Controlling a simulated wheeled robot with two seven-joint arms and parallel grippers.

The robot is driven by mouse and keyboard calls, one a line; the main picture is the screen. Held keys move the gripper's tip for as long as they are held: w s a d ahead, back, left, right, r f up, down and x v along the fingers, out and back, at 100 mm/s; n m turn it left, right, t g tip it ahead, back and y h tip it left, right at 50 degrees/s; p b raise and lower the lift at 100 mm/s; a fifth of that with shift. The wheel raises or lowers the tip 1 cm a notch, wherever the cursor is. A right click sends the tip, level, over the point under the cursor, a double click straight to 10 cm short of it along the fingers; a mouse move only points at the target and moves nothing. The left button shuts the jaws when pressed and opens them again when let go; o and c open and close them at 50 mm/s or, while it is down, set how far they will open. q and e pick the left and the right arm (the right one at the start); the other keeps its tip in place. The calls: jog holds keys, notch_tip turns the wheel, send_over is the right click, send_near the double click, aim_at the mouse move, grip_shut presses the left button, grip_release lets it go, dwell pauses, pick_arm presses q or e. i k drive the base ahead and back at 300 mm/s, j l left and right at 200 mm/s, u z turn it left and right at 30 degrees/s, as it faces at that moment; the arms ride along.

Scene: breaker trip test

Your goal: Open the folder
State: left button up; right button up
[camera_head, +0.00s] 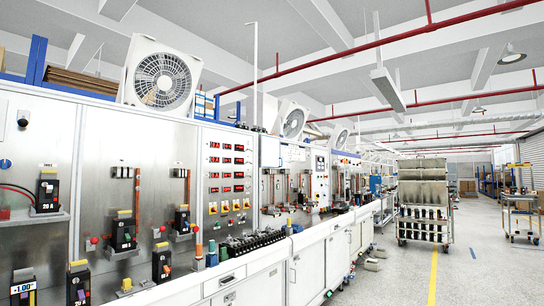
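I cannot make out a folder in the head view. Black breakers with yellow marks are on the metal test bench at left: one labelled 20 A (47,194), another (123,233) to its right, and several more lower down. Neither my left nor my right gripper shows in this view.
The test bench panel (100,150) runs along the left into the distance, with a white fan (160,80) on top. White cabinets (310,260) stand below it. A shelf cart (424,205) stands on the floor.

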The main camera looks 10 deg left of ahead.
aim_at(271, 158)
jog(key=i+l+z, duration=0.25)
jog(key=i, duration=0.4)
jog(key=i+z, duration=0.3)
jog(key=i, duration=1.6)
jog(key=i+l, duration=0.1)
jog(key=i, duration=1.2)
jog(key=j+u, duration=0.05)
